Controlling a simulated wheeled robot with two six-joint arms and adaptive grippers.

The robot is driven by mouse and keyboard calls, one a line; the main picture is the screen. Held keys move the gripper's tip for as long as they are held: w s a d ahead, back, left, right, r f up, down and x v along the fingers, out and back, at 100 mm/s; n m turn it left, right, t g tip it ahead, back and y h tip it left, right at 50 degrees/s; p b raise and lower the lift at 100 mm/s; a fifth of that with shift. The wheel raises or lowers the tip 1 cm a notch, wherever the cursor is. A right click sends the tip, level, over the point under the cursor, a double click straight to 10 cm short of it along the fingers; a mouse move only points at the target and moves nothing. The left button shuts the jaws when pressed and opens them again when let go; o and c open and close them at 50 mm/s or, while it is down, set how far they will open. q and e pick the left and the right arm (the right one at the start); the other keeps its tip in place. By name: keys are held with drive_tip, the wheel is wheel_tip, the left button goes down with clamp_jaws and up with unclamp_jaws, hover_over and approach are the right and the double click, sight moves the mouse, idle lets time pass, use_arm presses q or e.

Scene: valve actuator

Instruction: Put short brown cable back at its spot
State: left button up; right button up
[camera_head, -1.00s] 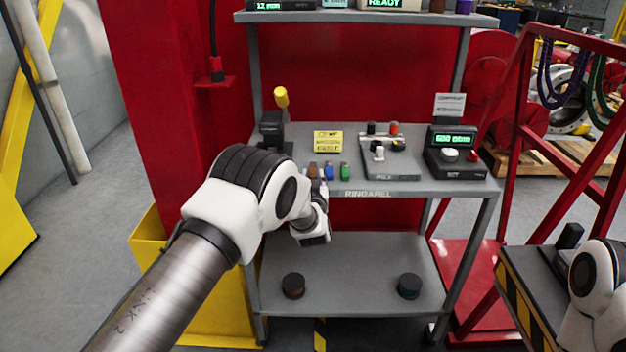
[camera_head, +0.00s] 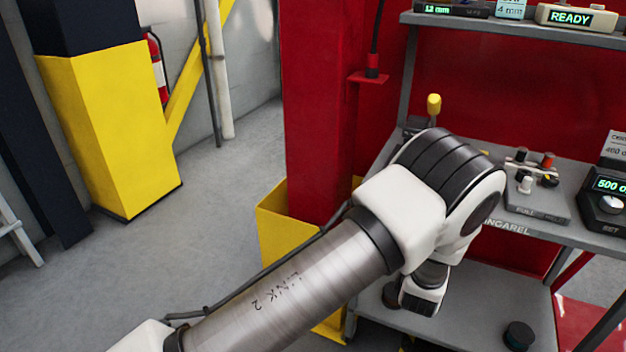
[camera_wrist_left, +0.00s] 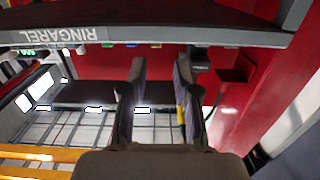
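My left gripper (camera_head: 424,300) is low in front of the shelf unit, below the labelled middle shelf, mostly hidden by its own wrist in the head view. In the left wrist view its two fingers (camera_wrist_left: 160,70) stand apart with no object seen between them. Small brown (camera_wrist_left: 155,45), blue (camera_wrist_left: 130,45) and green (camera_wrist_left: 107,45) ends show along the shelf edge, beyond the fingertips. I cannot tell for sure which is the short brown cable. My arm hides that part of the shelf in the head view. My right gripper is not in view.
The middle shelf (camera_head: 570,228) carries a small fixture (camera_head: 537,200) and a display box (camera_head: 605,205).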

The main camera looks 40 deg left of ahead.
use_arm(q)
drive_tip(key=s+a+f+m+g+h, duration=0.15)
drive_tip(key=s+f+g, duration=0.25)
drive_tip(key=s+f, duration=0.55)
drive_tip(key=s+a+f+g+h, duration=0.1)
drive_tip(key=s+a+f+g, duration=0.25)
drive_tip(key=s+f, duration=0.6)
drive_tip(key=s+f+g+h, duration=0.1)
drive_tip(key=s+f+g, duration=0.2)
drive_tip(key=s, duration=0.9)
drive_tip(key=s+f+m+g+h, duration=0.1)
drive_tip(key=s+f+g, duration=0.3)
drive_tip(key=s, duration=0.8)
drive_tip(key=shift+s+d+g, duration=0.3)
drive_tip(key=shift+g, duration=0.75)
wheel_tip(320, 180, up, 5)
drive_tip(key=p, duration=0.5)
drive_tip(key=shift+f, duration=0.1)
drive_tip(key=shift+h, duration=0.25)
